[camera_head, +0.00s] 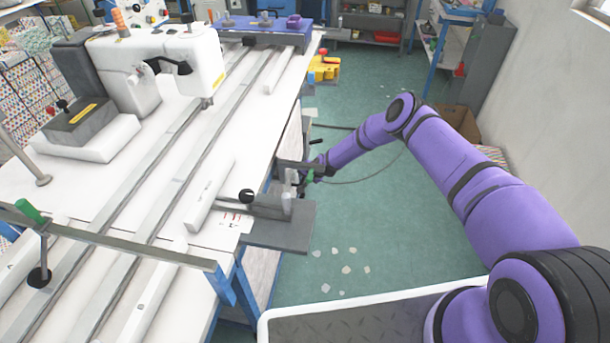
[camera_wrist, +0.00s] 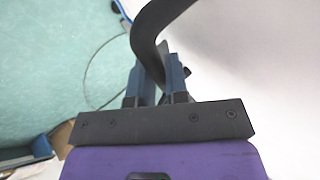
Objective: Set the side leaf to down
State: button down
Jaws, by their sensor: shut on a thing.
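My gripper (camera_head: 308,176) is low beside the right edge of the sewing table, at the end of my purple arm. In the wrist view my gripper (camera_wrist: 162,60) is shut on a dark curved handle (camera_wrist: 148,35), which passes between its two fingers. A large white surface (camera_wrist: 250,60) fills the right of that view, close beside the fingers. I cannot tell for certain that it is the side leaf. A white panel (camera_head: 290,140) hangs steeply below the table's right edge in the head view and looks like the side leaf. The handle's attachment is hidden.
The white table (camera_head: 60,180) carries a sewing machine (camera_head: 150,65) and long metal rails. A grey plate (camera_head: 280,232) juts out from the table's right side near my gripper. The green floor (camera_head: 400,220) to the right is mostly clear, with scraps and a cardboard box (camera_head: 458,122).

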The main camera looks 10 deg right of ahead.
jog(key=c, duration=1.2)
grip_release()
jog(key=shift+s+d+f, duration=0.1)
jog(key=shift+s+f, duration=0.35)
jog(key=shift+f, duration=0.15)
jog(key=shift+o, duration=0.4)
jog(key=shift+w+r, duration=0.15)
jog(key=shift+r, duration=0.05)
jog(key=shift+r, duration=0.15)
jog(key=v, duration=1)
jog(key=shift+d+r, duration=0.1)
jog(key=shift+r, duration=0.05)
jog(key=shift+c, duration=0.4)
